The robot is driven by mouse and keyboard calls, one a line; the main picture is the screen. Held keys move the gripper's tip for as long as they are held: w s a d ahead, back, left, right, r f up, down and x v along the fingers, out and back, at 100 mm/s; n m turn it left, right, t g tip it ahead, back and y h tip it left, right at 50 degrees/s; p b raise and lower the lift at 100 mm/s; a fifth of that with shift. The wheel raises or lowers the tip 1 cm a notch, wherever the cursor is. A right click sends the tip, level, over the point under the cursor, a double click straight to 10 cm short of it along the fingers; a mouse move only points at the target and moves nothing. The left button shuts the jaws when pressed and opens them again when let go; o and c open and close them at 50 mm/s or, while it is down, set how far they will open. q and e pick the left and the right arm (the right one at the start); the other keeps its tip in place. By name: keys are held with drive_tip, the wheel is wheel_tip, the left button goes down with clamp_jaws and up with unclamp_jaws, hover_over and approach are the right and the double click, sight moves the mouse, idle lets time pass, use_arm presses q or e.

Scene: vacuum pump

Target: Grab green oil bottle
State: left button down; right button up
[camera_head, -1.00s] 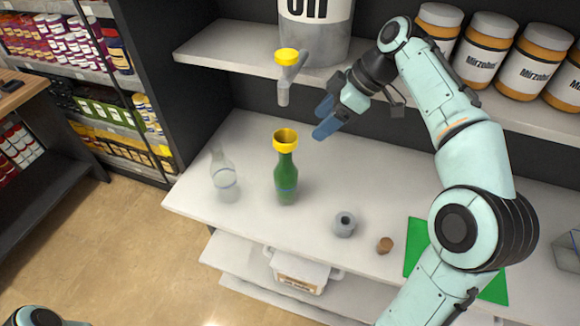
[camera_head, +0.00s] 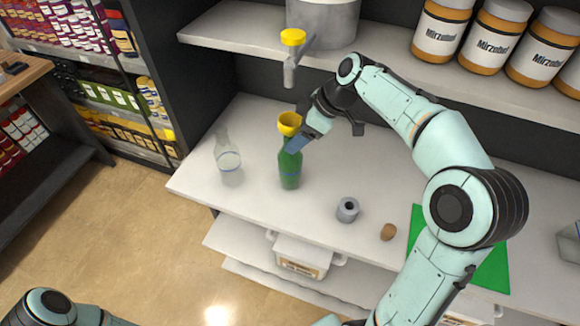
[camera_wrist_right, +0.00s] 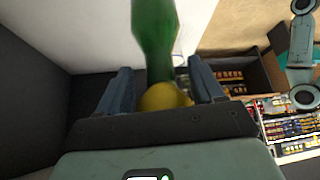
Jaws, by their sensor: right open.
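The green oil bottle (camera_head: 290,168) stands upright on the white shelf, with a yellow funnel-like top (camera_head: 289,123). My right gripper (camera_head: 297,142) is at the bottle's neck, just below the yellow top. In the right wrist view the green bottle (camera_wrist_right: 155,40) and its yellow top (camera_wrist_right: 165,97) lie between the two blue fingers of the open right gripper (camera_wrist_right: 160,88). Whether a finger touches the bottle cannot be told. My left gripper is out of view; only part of that arm shows at the lower left.
A clear flask (camera_head: 228,160) stands left of the bottle. A grey ring-shaped part (camera_head: 347,210), a brown cork (camera_head: 388,232) and a green mat (camera_head: 490,270) are to the right. A yellow-topped spout (camera_head: 292,60) hangs above, near the upper shelf (camera_head: 220,38).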

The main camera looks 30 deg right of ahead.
drive_tip(key=shift+w+a+f, duration=0.15)
drive_tip(key=shift+a+f, duration=0.05)
drive_tip(key=shift+f, duration=0.15)
drive_tip(key=shift+c, duration=0.3)
clamp_jaws()
drive_tip(key=shift+r, duration=0.1)
idle(0.9)
